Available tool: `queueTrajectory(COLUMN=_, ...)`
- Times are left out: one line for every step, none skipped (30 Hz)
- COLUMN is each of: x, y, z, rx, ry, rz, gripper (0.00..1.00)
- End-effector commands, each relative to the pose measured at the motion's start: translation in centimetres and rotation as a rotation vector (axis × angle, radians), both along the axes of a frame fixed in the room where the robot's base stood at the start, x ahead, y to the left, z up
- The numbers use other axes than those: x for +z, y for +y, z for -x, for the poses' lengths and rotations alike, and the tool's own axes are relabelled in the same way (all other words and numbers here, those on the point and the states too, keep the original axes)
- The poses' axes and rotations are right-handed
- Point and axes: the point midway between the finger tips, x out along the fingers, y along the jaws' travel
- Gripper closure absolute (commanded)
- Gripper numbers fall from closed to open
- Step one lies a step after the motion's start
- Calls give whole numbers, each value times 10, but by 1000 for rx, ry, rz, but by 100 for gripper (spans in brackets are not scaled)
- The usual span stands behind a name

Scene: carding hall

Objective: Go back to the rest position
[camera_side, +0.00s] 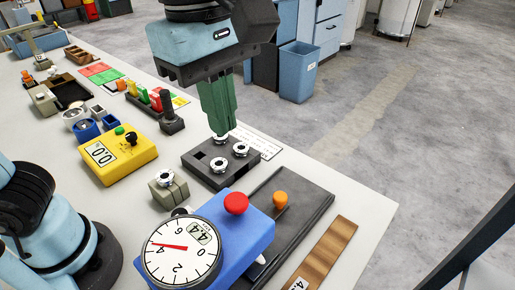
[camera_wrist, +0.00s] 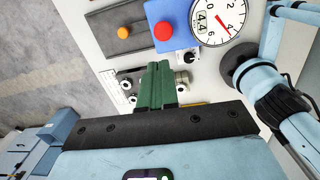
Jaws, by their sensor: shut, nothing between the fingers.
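My gripper (camera_side: 219,130) has green fingers pressed together with nothing between them. In the side view it points down just above the dark block (camera_side: 200,173) that holds several round silver-and-black pieces. The fingertips overlap the block's back edge in this view; I cannot tell whether they touch it. In the wrist view my gripper (camera_wrist: 157,66) shows its shut green fingers over the block, which is mostly hidden behind them.
A blue gauge device (camera_side: 240,230) with a red button stands in front of the block. A yellow box (camera_side: 117,157) is at left, and a dark lever (camera_side: 170,115) stands behind. A dark plate (camera_side: 300,205) lies at right. Open floor lies beyond the table's right edge.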

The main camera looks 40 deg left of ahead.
Motion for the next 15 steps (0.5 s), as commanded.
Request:
queueTrajectory(x=-6, y=6, z=-5, rx=-38, ry=-16, rz=6, gripper=100)
queueTrajectory(x=-9, y=10, z=-8, rx=-72, ry=-31, rz=10, gripper=100)
queueTrajectory(x=-15, y=16, z=-13, rx=-124, ry=-52, rz=14, gripper=100)
queueTrajectory(x=-19, y=21, z=-17, rx=-168, ry=-71, rz=17, gripper=100)
queueTrajectory(x=-24, y=26, z=-21, rx=-212, ry=-90, rz=17, gripper=100)
queueTrajectory(x=-31, y=34, z=-26, rx=-275, ry=-118, rz=15, gripper=100)
queueTrajectory(x=-36, y=39, z=-30, rx=-321, ry=-141, rz=13, gripper=100)
queueTrajectory(x=-40, y=45, z=-33, rx=-368, ry=-161, rz=9, gripper=100)
queueTrajectory(x=-47, y=52, z=-38, rx=-430, ry=-191, rz=0, gripper=100)
queueTrajectory(x=-51, y=58, z=-41, rx=-477, ry=-213, rz=-9, gripper=100)
queueTrajectory(x=-56, y=64, z=-44, rx=-524, ry=-235, rz=-18, gripper=100)
queueTrajectory(x=-62, y=72, z=-47, rx=-584, ry=-264, rz=-35, gripper=100)
queueTrajectory(x=-67, y=78, z=-49, rx=-630, ry=-284, rz=-48, gripper=100)
queueTrajectory(x=-72, y=84, z=-52, rx=-675, ry=-305, rz=-65, gripper=100)
queueTrajectory(x=-78, y=92, z=-54, rx=-735, ry=-332, rz=-87, gripper=100)
